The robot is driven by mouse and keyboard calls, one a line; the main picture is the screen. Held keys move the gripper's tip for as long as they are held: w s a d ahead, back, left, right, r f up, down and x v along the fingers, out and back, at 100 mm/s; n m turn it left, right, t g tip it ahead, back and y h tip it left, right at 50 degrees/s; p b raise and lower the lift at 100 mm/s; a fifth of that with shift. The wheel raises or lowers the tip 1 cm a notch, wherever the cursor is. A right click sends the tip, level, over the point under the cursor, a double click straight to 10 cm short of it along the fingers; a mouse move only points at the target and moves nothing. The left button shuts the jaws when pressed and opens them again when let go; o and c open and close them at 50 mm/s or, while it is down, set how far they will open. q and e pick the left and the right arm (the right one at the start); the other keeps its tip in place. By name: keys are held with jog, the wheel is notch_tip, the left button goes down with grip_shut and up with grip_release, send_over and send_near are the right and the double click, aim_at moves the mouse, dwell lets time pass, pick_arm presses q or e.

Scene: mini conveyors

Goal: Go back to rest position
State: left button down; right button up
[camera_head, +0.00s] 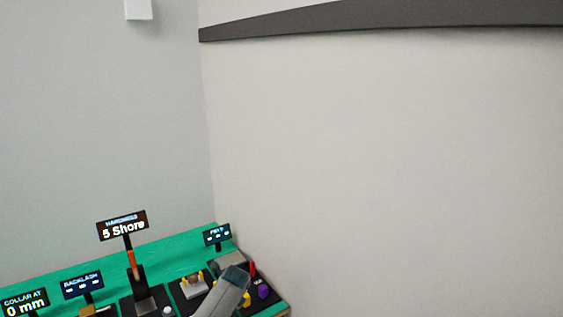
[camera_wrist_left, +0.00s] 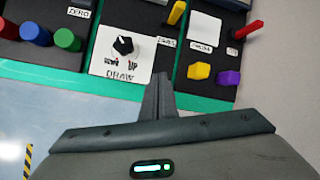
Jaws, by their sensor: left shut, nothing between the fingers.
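My left gripper (camera_wrist_left: 162,82) is shut and empty in the left wrist view. Its fingers point toward the panels, just below the white plate with a black knob (camera_wrist_left: 123,45) labelled DRAW, and look apart from the knobs. In the head view a grey part of my arm (camera_head: 226,294) reaches in from the bottom over the right end of the green bench (camera_head: 165,257); the finger gap cannot be made out there. My right gripper is in neither view.
A yellow knob (camera_wrist_left: 199,71), a purple knob (camera_wrist_left: 228,77) and a red lever (camera_wrist_left: 247,31) stand right of the fingers. Blue, red and green knobs are to the left. A sign (camera_head: 122,226) reading 5 Shore rises from the bench. Bare wall (camera_head: 390,170) fills the right.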

pick_arm(q)
jog(key=s+f+n+h, duration=0.1)
jog(key=s+f+n, duration=0.45)
jog(key=s, duration=0.75)
jog(key=s+f+n+h, duration=0.1)
jog(key=s+f+n, duration=0.45)
jog(key=s, duration=0.75)
jog(key=s+a+r+n, duration=0.2)
jog(key=s+r+n, duration=0.2)
jog(key=s, duration=0.6)
jog(key=s+a+r+n+g, duration=0.1)
jog(key=s+r+n, duration=0.25)
jog(key=s, duration=0.75)
jog(key=s+a+r+n, duration=0.2)
jog(key=s+r+n, duration=0.2)
jog(key=s, duration=0.6)
notch_tip(320, 180, down, 35)
jog(key=g+b, duration=0.2)
jog(key=b, duration=0.6)
jog(key=s+a+f+b, duration=0.1)
jog(key=s+f+b, duration=0.2)
jog(key=s+f, duration=0.6)
jog(key=s+a+f+g+b, duration=0.1)
jog(key=s+f+b, duration=0.3)
jog(key=s+f, duration=0.6)
notch_tip(320, 180, down, 7)
jog(key=shift+a+f, duration=0.1)
jog(key=shift+a, duration=0.3)
